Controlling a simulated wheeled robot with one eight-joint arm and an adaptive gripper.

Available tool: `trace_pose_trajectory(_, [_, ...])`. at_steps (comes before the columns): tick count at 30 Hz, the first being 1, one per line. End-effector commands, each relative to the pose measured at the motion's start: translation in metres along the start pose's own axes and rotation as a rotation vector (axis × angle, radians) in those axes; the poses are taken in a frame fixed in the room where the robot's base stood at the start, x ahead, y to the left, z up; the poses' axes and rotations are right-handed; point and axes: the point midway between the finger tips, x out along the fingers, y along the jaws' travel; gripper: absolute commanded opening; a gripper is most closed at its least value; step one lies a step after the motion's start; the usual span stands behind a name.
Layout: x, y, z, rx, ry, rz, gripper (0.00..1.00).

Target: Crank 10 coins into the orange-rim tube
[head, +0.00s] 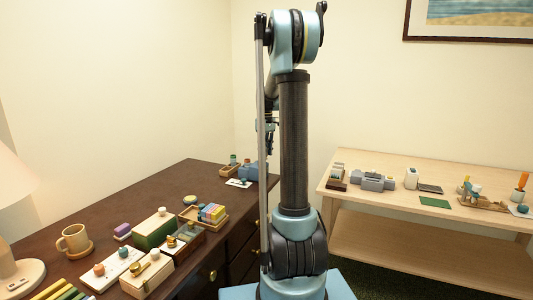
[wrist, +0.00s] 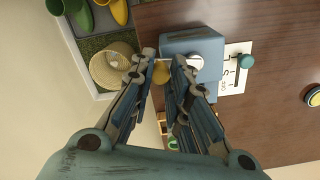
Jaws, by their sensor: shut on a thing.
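My gripper (wrist: 164,72) is shut on a small brass-yellow knob (wrist: 161,73), seen between its fingertips in the wrist view. The knob is beside a blue-grey box (wrist: 192,43), which looks like the coin machine; a pale round part (wrist: 195,62) shows on its near side. In the head view the box (head: 250,172) stands at the far end of the dark desk, partly behind my arm. A small wooden tray (head: 230,171) with small upright pieces is left of it. I cannot make out an orange-rim tube or any coins.
A white marked card (wrist: 232,70) with a teal knob (wrist: 245,61) lies beside the box. A woven basket (wrist: 112,65) and boots (wrist: 119,10) are below the desk edge. Boxes and a mug (head: 75,241) crowd the desk's near part. A light wooden table (head: 430,175) stands right.

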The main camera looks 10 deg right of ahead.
Motion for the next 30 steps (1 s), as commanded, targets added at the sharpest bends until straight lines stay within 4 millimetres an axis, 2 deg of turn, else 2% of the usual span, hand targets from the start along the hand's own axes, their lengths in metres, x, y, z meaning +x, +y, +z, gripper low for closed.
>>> trace_pose_trajectory(10, [-0.0001,-0.002,-0.0057,-0.13,0.001,0.0,0.0])
trace_pose_trajectory(26, [-0.0001,-0.0019,-0.0064,-0.149,0.001,0.0,0.0])
trace_pose_trajectory(27, [-0.0001,-0.0019,-0.0064,-0.149,0.001,0.0,0.25])
trace_pose_trajectory(29, [-0.0001,-0.0018,-0.0064,-0.149,0.0,0.0,0.38])
trace_pose_trajectory(30, [-0.0001,-0.0018,-0.0064,-0.149,0.0,0.0,0.38])
